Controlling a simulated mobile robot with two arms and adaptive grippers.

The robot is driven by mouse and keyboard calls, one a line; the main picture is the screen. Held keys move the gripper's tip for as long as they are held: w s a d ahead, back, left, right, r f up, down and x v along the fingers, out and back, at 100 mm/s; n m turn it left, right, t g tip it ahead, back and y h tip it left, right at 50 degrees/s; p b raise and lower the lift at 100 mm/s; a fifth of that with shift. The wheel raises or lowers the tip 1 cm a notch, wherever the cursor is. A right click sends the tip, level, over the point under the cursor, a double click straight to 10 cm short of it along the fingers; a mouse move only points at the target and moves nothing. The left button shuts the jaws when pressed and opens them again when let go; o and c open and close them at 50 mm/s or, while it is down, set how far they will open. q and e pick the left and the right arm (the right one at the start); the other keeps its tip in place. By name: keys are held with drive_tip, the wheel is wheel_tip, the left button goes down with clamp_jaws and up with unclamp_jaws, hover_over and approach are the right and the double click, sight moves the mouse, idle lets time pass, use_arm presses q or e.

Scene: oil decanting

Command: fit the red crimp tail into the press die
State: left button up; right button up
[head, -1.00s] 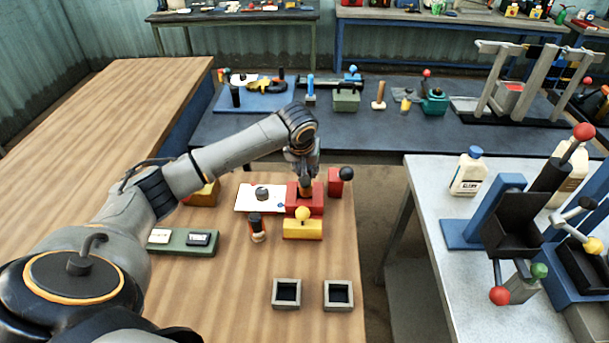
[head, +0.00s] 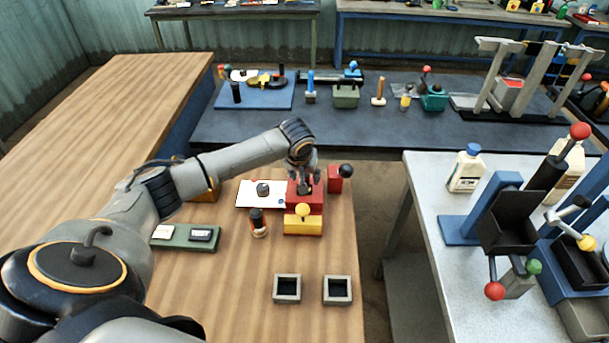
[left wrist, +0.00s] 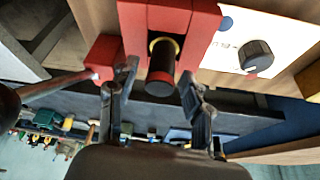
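The red press (head: 304,200) stands near the wooden table's far right corner, with a yellow block (head: 302,223) in front. A dark reddish-brown cylinder with a black end and brass-coloured ring, apparently the crimp tail (left wrist: 161,72), sits in the press's opening; it also shows in the left wrist view between my fingers. My left gripper (head: 305,181) is open above the press, one finger each side of the cylinder with gaps. How deep the cylinder sits is hidden. A similar black and orange piece (head: 258,223) stands left of the yellow block. My right gripper is not visible.
A white panel with a dark knob (head: 263,190) lies left of the press. A red block with a black ball (head: 337,177) is at its right. A green tray (head: 174,238) and two grey square bins (head: 287,288) stand nearer. Table between them is clear.

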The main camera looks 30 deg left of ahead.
use_arm(q)
drive_tip(key=shift+r, duration=0.1)
drive_tip(key=shift+r, duration=0.25)
drive_tip(key=b+v, duration=0.1)
drive_tip(key=v, duration=1)
drive_tip(key=shift+s+r+b, duration=0.2)
drive_tip(key=shift+r+b, duration=0.05)
drive_tip(key=shift+b, duration=0.1)
drive_tip(key=shift+d, duration=0.1)
